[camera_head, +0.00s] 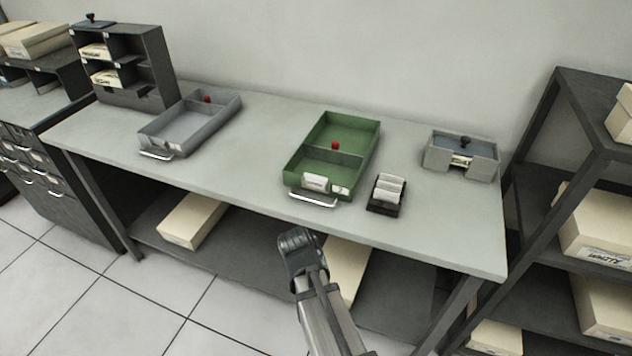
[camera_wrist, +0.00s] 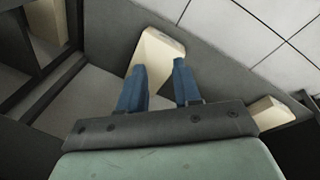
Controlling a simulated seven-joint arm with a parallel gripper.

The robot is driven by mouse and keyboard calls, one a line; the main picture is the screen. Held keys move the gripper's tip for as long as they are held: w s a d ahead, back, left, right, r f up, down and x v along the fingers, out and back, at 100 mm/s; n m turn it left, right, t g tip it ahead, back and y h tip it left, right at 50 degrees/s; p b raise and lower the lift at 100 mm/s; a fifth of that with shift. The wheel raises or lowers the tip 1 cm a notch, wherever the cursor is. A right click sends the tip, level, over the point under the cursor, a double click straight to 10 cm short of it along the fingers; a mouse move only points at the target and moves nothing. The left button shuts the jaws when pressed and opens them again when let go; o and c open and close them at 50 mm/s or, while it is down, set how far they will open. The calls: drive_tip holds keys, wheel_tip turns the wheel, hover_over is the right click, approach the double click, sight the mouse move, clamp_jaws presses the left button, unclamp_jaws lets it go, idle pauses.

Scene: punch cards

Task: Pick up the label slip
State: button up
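White label slips (camera_head: 388,187) stand in a small black holder on the table, right of the green tray (camera_head: 364,170). A white slip (camera_head: 315,182) also sits at the green tray's front, above its metal handle; I cannot tell whether it is loose. My gripper (camera_head: 297,240) is in front of the table's front edge, left of and nearer than the slips. In the wrist view, its two blue fingers (camera_wrist: 160,68) are apart with nothing held between them. No slip shows in the wrist view.
A grey tray (camera_head: 176,142) lies on the left of the table (camera_head: 250,165). A grey box (camera_head: 463,156) stands at the right, near a dark shelf rack (camera_head: 548,120). Cream boxes (camera_head: 193,219) lie on the lower shelf. A dark pigeonhole unit (camera_head: 150,68) stands at the back left.

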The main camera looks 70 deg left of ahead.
drive_tip(key=s+a+r+n+y, duration=0.1)
drive_tip(key=s+a+r+n, duration=0.1)
drive_tip(key=s+a+r, duration=0.4)
wheel_tip(320, 180, up, 31)
drive_tip(key=n+g+h, duration=0.2)
drive_tip(key=n+g, duration=0.1)
drive_tip(key=n, duration=0.6)
hover_over(316, 182)
drive_tip(key=shift+w+d+f, duration=0.1)
drive_tip(key=shift+f, duration=3.4)
drive_tip(key=shift+w+f, duration=0.1)
drive_tip(key=shift+f, duration=3.35)
